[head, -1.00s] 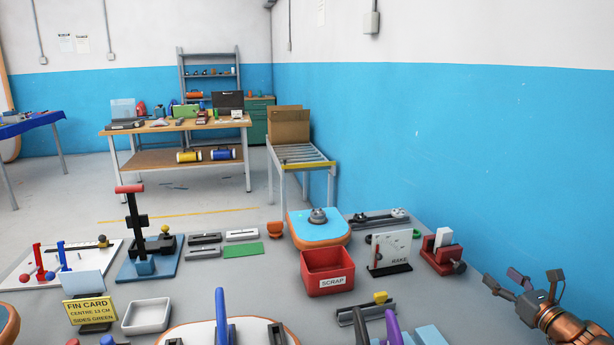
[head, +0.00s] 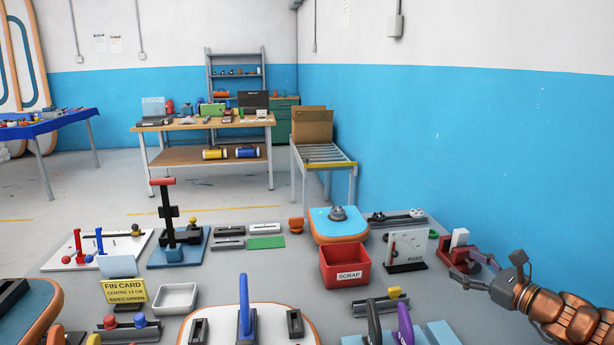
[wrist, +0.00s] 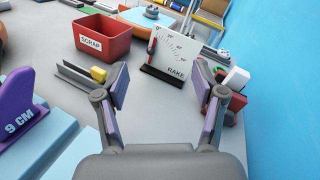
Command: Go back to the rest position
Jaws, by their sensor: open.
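My gripper (head: 482,272) is at the right edge of the bench in the head view, beside the red vise-like block (head: 457,254). In the wrist view my gripper (wrist: 160,95) has its two fingers wide apart with nothing between them. Beyond the fingers stands the white rake gauge plate (wrist: 174,45) on its dark base. The gripper is open and empty, above the grey bench top (head: 290,277).
A red scrap bin (head: 345,266) stands left of the rake gauge (head: 406,248). Purple and dark fins (head: 404,325) stand at the front. A board with a blue fin (head: 245,305) lies front centre. The blue wall (head: 450,130) runs close along the right.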

